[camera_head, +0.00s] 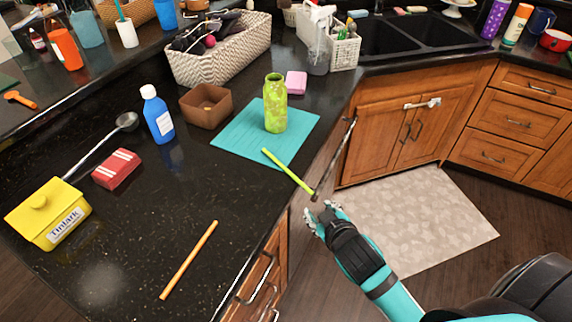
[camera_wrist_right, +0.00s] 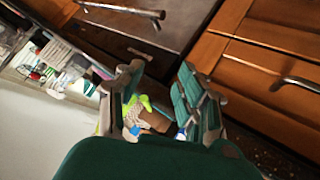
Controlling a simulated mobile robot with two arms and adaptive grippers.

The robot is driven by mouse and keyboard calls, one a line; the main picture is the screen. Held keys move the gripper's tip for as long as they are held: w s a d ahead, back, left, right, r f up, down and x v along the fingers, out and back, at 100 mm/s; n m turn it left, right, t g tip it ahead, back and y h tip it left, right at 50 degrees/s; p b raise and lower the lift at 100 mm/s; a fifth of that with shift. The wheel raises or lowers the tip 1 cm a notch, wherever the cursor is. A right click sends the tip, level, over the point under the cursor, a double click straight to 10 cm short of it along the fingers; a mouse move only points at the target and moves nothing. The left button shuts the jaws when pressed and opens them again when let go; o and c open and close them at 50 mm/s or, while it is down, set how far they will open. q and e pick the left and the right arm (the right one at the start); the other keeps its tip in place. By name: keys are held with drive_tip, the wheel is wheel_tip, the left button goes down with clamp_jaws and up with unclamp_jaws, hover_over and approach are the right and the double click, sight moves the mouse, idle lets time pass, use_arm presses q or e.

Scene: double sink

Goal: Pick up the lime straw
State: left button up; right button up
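The lime straw (camera_head: 287,170) lies by the front edge of the counter in the head view. Its upper end is by the teal mat (camera_head: 232,143), and its lower end reaches past the counter edge. My right gripper (camera_head: 322,212) is open, just below and right of the straw's lower end, with a gap between them. In the wrist view its two fingers (camera_wrist_right: 158,100) are spread, with no object clearly held. A lime patch (camera_wrist_right: 146,103) shows beyond the fingers there; I cannot tell whether it is straw or bottle. My left gripper is not in view.
A lime bottle (camera_head: 276,105) stands on the mat. An orange straw (camera_head: 188,262) lies nearer on the dark counter. A brown bowl (camera_head: 206,106), blue bottle (camera_head: 158,115) and pink sponge (camera_head: 296,82) are nearby. A long metal handle (camera_head: 338,155) runs along the cabinet front.

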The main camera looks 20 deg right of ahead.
drive_tip(key=w+a+r+n+t+y, duration=0.1)
drive_tip(key=w+r+n+t, duration=0.15)
drive_tip(key=r, duration=0.55)
drive_tip(key=w+a+r+n+t+y, duration=0.15)
drive_tip(key=r+t, duration=0.25)
drive_tip(key=r, duration=0.4)
drive_tip(key=w+r+n+t+y, duration=0.1)
drive_tip(key=w+r+n+t, duration=0.15)
drive_tip(key=r, duration=0.55)
drive_tip(key=s+a+r+n+g+y, duration=0.4)
drive_tip(key=a+r+n+g+y, duration=0.5)
drive_tip(key=n+y, duration=1.05)
drive_tip(key=n+g+h, duration=0.7)
drive_tip(key=n+h, duration=0.3)
drive_tip(key=h, duration=0.8)
approach(300, 181)
drive_tip(key=p+x, duration=0.5)
drive_tip(key=x, duration=0.2)
drive_tip(key=shift+w+f, duration=0.1)
drive_tip(key=shift+f, duration=0.2)
drive_tip(key=shift+w+a+f, duration=0.1)
drive_tip(key=shift+a+f, duration=0.05)
drive_tip(key=shift+f, duration=0.15)
clamp_jaws()
